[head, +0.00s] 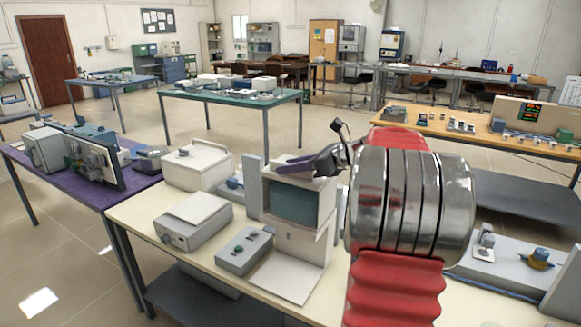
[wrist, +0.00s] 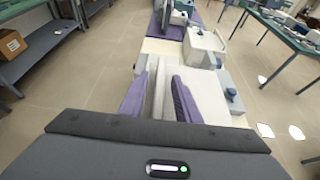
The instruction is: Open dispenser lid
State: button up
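My gripper (head: 296,165) has purple fingers and is just above the top of a white box-shaped unit (head: 318,206) with a dark front window. In the wrist view my gripper (wrist: 158,88) has its two fingers spread apart, with pale upright surfaces of a unit (wrist: 158,98) showing between them. I cannot tell whether the fingers touch it. A second white box (head: 196,167) with a small handle on top stands to the left; it also shows in the wrist view (wrist: 205,45). No label shows which unit is the dispenser. No raised lid is visible.
A purple-topped table (head: 85,193) adjoins at left. A wooden-topped bench (head: 470,134) stands behind at right.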

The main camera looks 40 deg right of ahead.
grip_shut()
dwell(0.3)
